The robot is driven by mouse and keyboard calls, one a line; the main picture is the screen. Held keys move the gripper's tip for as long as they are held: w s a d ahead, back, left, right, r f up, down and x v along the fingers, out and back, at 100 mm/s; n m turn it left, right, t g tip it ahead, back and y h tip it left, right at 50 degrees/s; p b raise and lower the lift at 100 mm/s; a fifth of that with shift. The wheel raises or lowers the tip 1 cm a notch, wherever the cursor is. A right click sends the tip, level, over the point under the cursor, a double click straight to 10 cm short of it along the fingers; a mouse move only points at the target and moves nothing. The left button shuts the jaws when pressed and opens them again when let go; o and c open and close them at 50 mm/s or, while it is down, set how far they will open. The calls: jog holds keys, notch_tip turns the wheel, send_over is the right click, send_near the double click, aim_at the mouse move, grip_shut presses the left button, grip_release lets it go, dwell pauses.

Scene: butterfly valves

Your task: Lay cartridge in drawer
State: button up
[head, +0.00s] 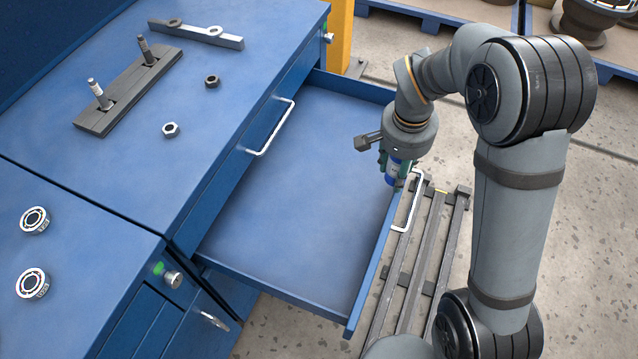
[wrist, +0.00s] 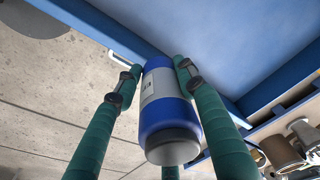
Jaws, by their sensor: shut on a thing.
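The cartridge is a blue cylinder with a white label and a dark grey end. In the wrist view the cartridge (wrist: 168,110) stands between the green fingers of my gripper (wrist: 158,85), which is shut on it. In the head view the cartridge (head: 392,178) shows small below my gripper (head: 396,165), near the right side of the open drawer. The drawer (head: 300,180) is pulled out from the blue bench, and its floor looks empty. The cartridge appears above or beside the drawer's front panel; its exact height over the rim cannot be told.
The drawer's handle (head: 408,205) is on its outer front. The bench top (head: 215,120) carries a dark clamp plate with two studs (head: 128,88), a grey bar (head: 195,33) and two nuts. Two ring parts (head: 34,220) lie on the left cabinet. A slatted rack (head: 425,260) stands on the floor.

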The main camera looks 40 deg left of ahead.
jog(key=p, duration=0.1)
send_over(342, 184)
notch_tip(342, 184, down, 8)
jog(key=shift+s+f, duration=0.1)
jog(key=shift+s, duration=0.05)
jog(key=shift+f, duration=2.05)
jog(key=shift+f, duration=0.15)
jog(key=o, duration=1.3)
jog(key=shift+o, duration=0.2)
notch_tip(342, 184, up, 12)
jog(key=s, duration=0.1)
jog(key=shift+s, duration=0.3)
